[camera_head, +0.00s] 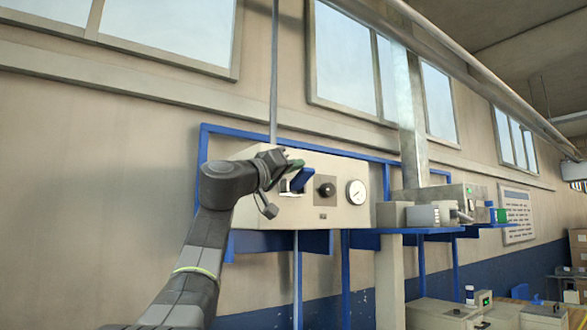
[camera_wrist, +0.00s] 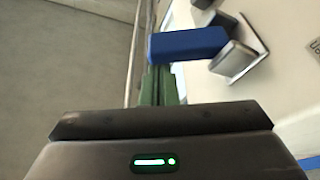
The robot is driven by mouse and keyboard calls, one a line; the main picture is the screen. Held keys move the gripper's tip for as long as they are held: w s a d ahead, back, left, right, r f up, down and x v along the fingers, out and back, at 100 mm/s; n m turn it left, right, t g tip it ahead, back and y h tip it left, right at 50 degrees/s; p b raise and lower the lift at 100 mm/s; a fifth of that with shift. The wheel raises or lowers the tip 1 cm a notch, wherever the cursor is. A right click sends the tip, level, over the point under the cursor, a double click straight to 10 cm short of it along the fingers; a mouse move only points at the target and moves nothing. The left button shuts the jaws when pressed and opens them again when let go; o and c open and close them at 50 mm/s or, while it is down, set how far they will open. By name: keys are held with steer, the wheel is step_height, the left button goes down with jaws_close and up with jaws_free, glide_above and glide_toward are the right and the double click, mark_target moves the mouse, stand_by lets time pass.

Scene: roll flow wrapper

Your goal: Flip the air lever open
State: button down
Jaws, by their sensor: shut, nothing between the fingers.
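The air lever is a blue handle (camera_head: 300,179) at the left of a pale panel (camera_head: 335,212) on the wall. In the wrist view the blue handle (camera_wrist: 188,43) lies roughly crosswise in the upper middle, beside a metal bracket (camera_wrist: 232,58). My gripper (camera_head: 296,164) is at the panel's upper left, right by the handle, and partly covers the area around it. Its green fingers (camera_wrist: 158,84) are shut and empty, with their tips just at the handle's near left end in the wrist view. I cannot tell whether they touch it.
A black knob (camera_head: 325,188) and a round gauge (camera_head: 357,192) sit on the panel to the right of the lever. A blue frame (camera_head: 262,136) surrounds the panel. A blue shelf (camera_head: 415,230) with grey boxes juts out to the right. Bare wall lies to the left.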

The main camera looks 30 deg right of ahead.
steer(key=shift+f, duration=0.1)
steer(key=f+m+g+b, duration=0.1)
steer(key=m+b, duration=0.2)
steer(key=shift+s+f+m+g+h, duration=0.3)
steer(key=shift+s+f+g+h, duration=0.05)
steer(key=shift+s+g+h, duration=0.05)
steer(key=f+b, duration=0.2)
steer(key=b, duration=0.1)
steer(key=shift+s+f, duration=0.15)
steer(key=shift+s, duration=0.2)
steer(key=shift+w+f+b, duration=0.1)
steer(key=shift+f+b, duration=0.95)
steer(key=shift+b, duration=0.1)
steer(key=shift+w+d+f, duration=0.1)
steer(key=shift+w+f, duration=0.05)
steer(key=shift+f, duration=0.25)
steer(key=b, duration=0.6)
glide_toward(298, 183)
steer(key=s+a+f, duration=0.4)
steer(key=a, duration=0.1)
steer(key=shift+s+a+r, duration=0.1)
steer(key=shift+s+a, duration=0.25)
steer(key=shift+a, duration=0.35)
